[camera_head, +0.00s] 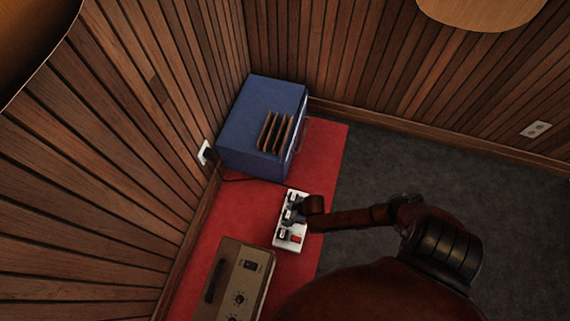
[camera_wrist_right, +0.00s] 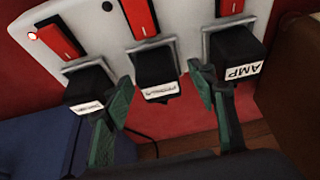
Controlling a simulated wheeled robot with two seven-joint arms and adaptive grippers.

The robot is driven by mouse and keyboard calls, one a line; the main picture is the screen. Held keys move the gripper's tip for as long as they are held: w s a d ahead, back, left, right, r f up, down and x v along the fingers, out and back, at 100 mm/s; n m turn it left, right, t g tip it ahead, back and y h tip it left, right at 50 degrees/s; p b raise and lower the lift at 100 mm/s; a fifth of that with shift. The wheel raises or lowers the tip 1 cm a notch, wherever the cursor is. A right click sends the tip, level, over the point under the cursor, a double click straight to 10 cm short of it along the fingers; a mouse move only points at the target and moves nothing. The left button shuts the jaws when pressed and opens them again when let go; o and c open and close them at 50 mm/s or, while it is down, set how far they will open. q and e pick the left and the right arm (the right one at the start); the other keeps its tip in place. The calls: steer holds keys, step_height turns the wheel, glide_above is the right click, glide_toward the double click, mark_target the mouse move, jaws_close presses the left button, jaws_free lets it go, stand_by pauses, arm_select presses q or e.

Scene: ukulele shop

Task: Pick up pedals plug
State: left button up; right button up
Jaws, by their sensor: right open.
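A white power strip (camera_head: 284,243) lies on the red mat in the head view. In the right wrist view the strip (camera_wrist_right: 92,14) fills the top and holds three black plugs. The middle plug (camera_wrist_right: 156,66) has a white label I cannot read clearly, so I cannot confirm it is the pedals plug. The left plug (camera_wrist_right: 88,88) has a label too small to read, and the right plug (camera_wrist_right: 235,50) is labelled AMP. My right gripper (camera_wrist_right: 162,88) is open, its green-padded fingers on either side of the middle plug; contact is unclear. In the head view the right gripper (camera_head: 302,206) is over the strip. My left gripper is out of view.
A blue box (camera_head: 250,115) with brown slats on top stands behind the strip. A tan amplifier (camera_head: 250,262) with knobs sits in front of it on the red mat (camera_head: 207,235). Wood-panelled walls close the left and back. Grey carpet (camera_head: 400,165) is clear at right.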

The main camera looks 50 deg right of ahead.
steer(key=shift+c, duration=0.7)
steer(key=c, duration=0.9)
steer(key=shift+o, duration=0.2)
